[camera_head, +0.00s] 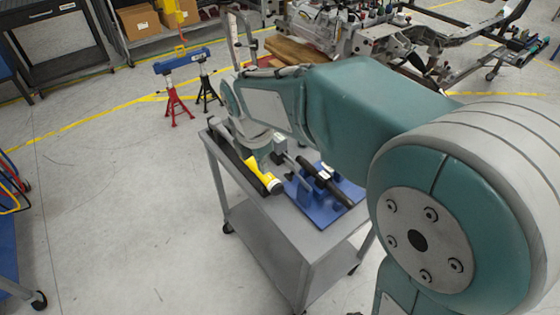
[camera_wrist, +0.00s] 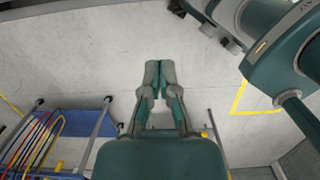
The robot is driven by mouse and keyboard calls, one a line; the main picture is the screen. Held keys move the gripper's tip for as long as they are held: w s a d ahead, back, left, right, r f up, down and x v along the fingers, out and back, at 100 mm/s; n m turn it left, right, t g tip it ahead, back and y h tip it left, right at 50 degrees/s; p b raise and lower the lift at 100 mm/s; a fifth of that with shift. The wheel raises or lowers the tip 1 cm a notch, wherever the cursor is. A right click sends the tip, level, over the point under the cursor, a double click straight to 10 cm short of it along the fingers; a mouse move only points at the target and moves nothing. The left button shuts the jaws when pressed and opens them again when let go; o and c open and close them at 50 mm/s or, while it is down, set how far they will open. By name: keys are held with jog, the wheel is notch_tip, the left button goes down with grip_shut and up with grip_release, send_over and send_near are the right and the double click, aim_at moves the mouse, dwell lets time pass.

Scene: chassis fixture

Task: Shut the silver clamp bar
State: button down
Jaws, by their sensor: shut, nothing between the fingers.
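A blue fixture plate (camera_head: 318,207) lies on top of a grey cart in the head view. A black cylindrical handle (camera_head: 325,180) lies slantwise over it, with small metal parts beside it. I cannot clearly make out the silver clamp bar or how far it stands open; my arm covers part of the cart's far side. My gripper (camera_wrist: 160,66) is shut and empty in the wrist view, its fingertips together above bare floor. The fixture does not show in the wrist view. In the head view my arm reaches over the cart's far left part, and the fingertips cannot be made out.
A yellow flashlight (camera_head: 262,174) lies on the grey cart (camera_head: 310,241), left of the fixture. Red and black stands with a blue beam (camera_head: 182,60) are behind. A car chassis (camera_head: 425,40) stands at the back right. A blue rack (camera_wrist: 85,125) shows in the wrist view.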

notch_tip(320, 180, down, 10)
jog(key=d, duration=0.1)
jog(key=w+d+r, duration=0.2)
jog(key=d, duration=0.1)
jog(key=shift+w+d, duration=0.1)
jog(key=shift+w, duration=0.05)
jog(key=shift+r, duration=0.1)
dwell(0.3)
